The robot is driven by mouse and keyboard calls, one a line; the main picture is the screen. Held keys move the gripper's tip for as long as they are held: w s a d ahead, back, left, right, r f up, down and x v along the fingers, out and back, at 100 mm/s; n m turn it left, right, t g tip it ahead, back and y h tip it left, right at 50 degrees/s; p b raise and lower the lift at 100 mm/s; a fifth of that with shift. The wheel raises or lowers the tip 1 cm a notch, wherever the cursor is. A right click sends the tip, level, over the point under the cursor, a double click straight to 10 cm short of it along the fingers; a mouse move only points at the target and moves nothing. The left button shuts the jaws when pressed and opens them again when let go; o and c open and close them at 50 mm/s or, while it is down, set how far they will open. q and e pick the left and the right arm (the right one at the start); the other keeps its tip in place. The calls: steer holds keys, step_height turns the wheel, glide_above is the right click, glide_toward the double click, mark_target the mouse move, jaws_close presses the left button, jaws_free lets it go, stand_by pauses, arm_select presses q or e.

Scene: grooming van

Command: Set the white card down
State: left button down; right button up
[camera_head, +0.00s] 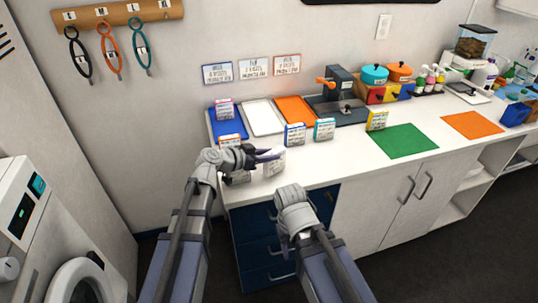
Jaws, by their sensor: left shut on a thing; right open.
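A white card (274,164) with small print stands near the front left of the white counter. My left gripper (266,155) is at its upper left and shut on it. I cannot tell whether its lower edge touches the counter. My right gripper (284,238) is low in front of the counter's drawers, open and apart from any object; its fingertips are hard to make out. Another card (238,177) shows partly behind my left arm. A white tray (263,117) lies flat between a blue tray (229,124) and an orange tray (297,110).
A red-and-white card (225,108) stands on the blue tray. A green mat (402,140) and an orange mat (471,125) lie to the right. A dark press (338,97) stands behind. The counter before the green mat is clear.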

arm_select(q)
steer(key=shift+f+b, duration=0.6)
steer(key=shift+f, duration=0.1)
stand_by(0.4)
steer(key=c, duration=0.5)
jaws_free()
steer(key=shift+r, duration=0.1)
steer(key=shift+p+v, duration=1.5)
steer(key=shift+v, duration=2.4)
